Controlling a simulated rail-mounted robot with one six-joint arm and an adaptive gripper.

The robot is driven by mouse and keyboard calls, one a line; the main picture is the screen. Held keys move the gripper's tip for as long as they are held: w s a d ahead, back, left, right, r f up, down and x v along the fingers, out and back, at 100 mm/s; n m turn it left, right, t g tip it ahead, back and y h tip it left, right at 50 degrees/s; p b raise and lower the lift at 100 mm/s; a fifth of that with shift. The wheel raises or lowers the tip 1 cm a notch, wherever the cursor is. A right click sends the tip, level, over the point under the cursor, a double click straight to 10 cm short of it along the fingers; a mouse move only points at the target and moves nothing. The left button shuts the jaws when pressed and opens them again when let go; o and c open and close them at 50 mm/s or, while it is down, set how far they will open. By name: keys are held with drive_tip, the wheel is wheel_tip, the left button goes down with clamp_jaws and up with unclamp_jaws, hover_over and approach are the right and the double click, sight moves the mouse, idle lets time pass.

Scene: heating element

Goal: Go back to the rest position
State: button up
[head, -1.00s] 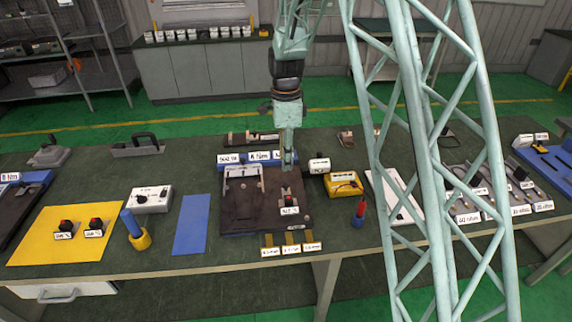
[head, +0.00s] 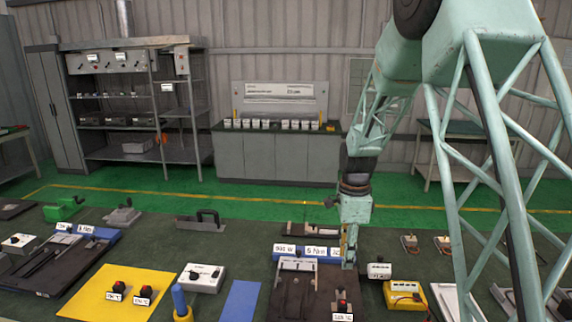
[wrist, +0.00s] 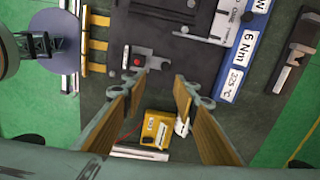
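My gripper (head: 349,260) hangs at the back right of a dark fixture board (head: 290,300) on the bench in the head view. In the wrist view my gripper (wrist: 172,78) has its two fingers spread apart with nothing between them. A small grey part with a red button (wrist: 137,60) lies on the board beyond the left fingertip. This red-topped part also shows in the head view (head: 342,305), just in front of the gripper. The gripper's exact height over the board cannot be told.
A yellow box (head: 405,296) and a small white labelled box (head: 379,270) stand right of the gripper. A blue labelled block (head: 306,252) lies behind the board. A white meter (head: 203,277) and yellow mat (head: 120,292) are on the left.

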drive_tip(key=s+r+n+t+b, duration=0.25)
drive_tip(key=s+r+n, duration=0.65)
drive_tip(key=s+r, duration=1.15)
drive_tip(key=s+r+n+t+b, duration=0.1)
drive_tip(key=s+n, duration=0.8)
drive_tip(key=s, duration=1.9)
drive_tip(key=shift+d+r+n+b, duration=0.3)
drive_tip(key=shift+r+n+b, duration=0.1)
drive_tip(key=shift+b, duration=0.85)
drive_tip(key=shift+w, duration=0.1)
idle(0.8)
